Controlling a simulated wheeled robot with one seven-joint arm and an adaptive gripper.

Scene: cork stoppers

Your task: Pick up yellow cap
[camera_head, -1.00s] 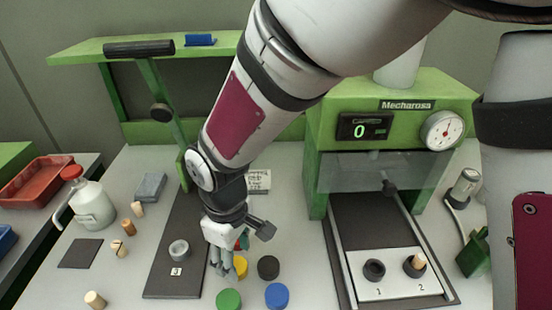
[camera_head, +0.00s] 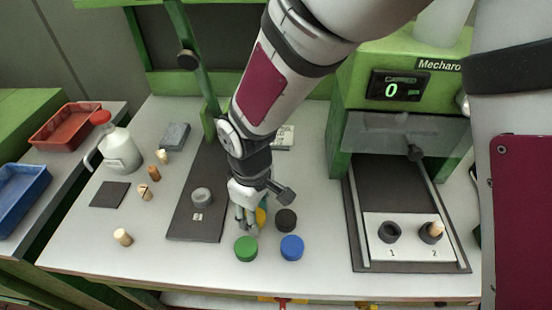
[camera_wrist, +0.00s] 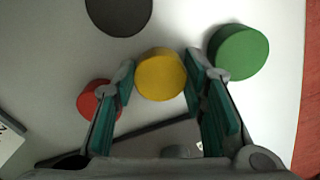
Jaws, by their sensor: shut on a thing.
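The yellow cap (camera_wrist: 160,74) is a short round disc between my gripper's two fingertips in the wrist view. My gripper (camera_wrist: 160,80) is shut on it, with a teal-padded finger on each side. In the head view my gripper (camera_head: 250,222) points down at the table among the caps. The yellow cap (camera_head: 261,217) is partly hidden there behind the fingers. I cannot tell whether the cap is off the table.
A green cap (camera_head: 246,249), a blue cap (camera_head: 292,247) and a black cap (camera_head: 286,220) stand close around my gripper. A red cap (camera_wrist: 98,100) sits beside one finger. A dark board with a grey ring (camera_head: 202,196) lies to the left.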

